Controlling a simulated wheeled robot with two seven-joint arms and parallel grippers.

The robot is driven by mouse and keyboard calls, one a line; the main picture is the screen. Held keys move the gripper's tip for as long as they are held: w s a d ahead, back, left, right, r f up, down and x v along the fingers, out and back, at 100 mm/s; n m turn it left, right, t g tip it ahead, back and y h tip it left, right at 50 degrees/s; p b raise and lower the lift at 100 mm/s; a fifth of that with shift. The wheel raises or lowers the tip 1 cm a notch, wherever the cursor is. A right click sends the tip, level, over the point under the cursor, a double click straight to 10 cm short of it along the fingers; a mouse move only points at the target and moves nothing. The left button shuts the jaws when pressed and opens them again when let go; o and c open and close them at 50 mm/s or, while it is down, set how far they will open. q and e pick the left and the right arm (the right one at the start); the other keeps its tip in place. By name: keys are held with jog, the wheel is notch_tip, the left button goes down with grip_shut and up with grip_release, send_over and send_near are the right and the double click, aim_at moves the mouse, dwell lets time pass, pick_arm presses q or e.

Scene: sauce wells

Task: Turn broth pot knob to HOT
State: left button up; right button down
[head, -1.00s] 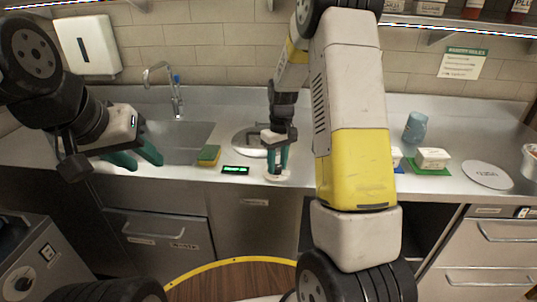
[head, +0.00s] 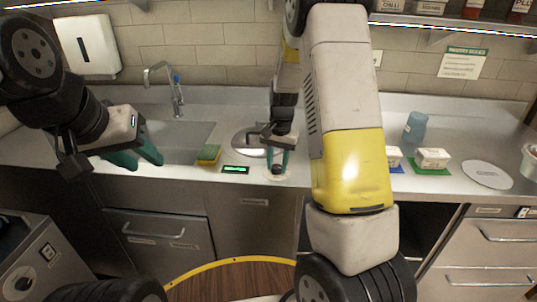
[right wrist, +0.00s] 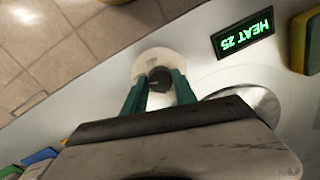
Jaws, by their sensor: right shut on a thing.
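The dark knob (right wrist: 160,75) sits on a round pale dial plate (right wrist: 146,62) at the counter's front. My right gripper (head: 277,168) points down there, and its green fingers are shut on the knob's sides. Any marks on the dial are too unclear to read. A black display (right wrist: 243,33) beside the dial reads "HEAT 25" in green; it also shows in the head view (head: 235,170). A round metal well or lid (head: 242,142) lies behind the dial, partly hidden by my right gripper. My left gripper (head: 146,160) is open and empty near the sink.
A green and yellow sponge (head: 208,154) lies left of the display. The sink (head: 180,140) and tap (head: 176,92) are further left. A blue cup (head: 414,128), a white block on a green mat (head: 432,170) and a white disc (head: 487,175) stand to the right.

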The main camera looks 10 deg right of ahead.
aim_at(277, 168)
jog(key=m, duration=0.6)
jog(key=shift+w+a+r, duration=0.1)
jog(key=m, duration=0.6)
jog(key=shift+m+h, duration=0.3)
dwell(0.3)
jog(key=c, duration=1)
grip_release()
jog(key=r, duration=0.7)
jog(key=shift+s+r, duration=0.25)
jog(key=shift+r, duration=0.1)
